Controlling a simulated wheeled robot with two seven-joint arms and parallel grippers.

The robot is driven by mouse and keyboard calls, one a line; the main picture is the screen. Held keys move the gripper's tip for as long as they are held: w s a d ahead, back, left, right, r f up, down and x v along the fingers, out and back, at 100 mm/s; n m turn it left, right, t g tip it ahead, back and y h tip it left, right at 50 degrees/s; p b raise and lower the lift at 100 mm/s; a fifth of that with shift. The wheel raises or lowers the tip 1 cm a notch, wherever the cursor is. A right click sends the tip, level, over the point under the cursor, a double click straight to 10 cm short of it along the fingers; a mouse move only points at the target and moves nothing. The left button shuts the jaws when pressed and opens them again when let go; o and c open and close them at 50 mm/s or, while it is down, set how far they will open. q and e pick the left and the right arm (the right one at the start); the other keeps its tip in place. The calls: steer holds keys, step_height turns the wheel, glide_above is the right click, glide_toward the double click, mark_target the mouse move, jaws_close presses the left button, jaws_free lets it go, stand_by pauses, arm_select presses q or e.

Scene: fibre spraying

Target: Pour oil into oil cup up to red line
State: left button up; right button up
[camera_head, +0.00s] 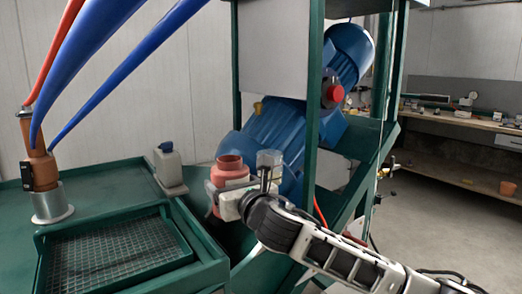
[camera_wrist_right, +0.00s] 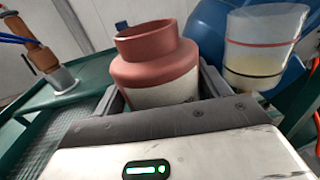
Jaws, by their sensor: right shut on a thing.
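A red-brown bottle (camera_head: 230,168) with a wide open neck is held upright or nearly so by my right gripper (camera_head: 222,196). In the right wrist view the bottle (camera_wrist_right: 155,70) stands between the two fingers of the gripper (camera_wrist_right: 160,98), with a pale band low on its body. The clear oil cup (camera_head: 270,159) is just right of the bottle, by the blue machine. In the wrist view the cup (camera_wrist_right: 265,25) shows a red line, a dark line lower down, and pale yellow liquid below the red line. No stream of oil shows. My left gripper is not in view.
A blue motor (camera_head: 275,130) and green frame posts (camera_head: 314,130) stand close behind and beside the cup. A grey jug (camera_head: 168,167) with a blue cap stands on the green table, left of the bottle. A grated tray (camera_head: 115,255) and blue hoses (camera_head: 85,50) are farther left.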

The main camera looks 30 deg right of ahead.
steer(key=shift+s+r, duration=0.15)
steer(key=shift+s, duration=0.15)
steer(key=shift+w+d+m, duration=0.1)
steer(key=shift+m, duration=0.2)
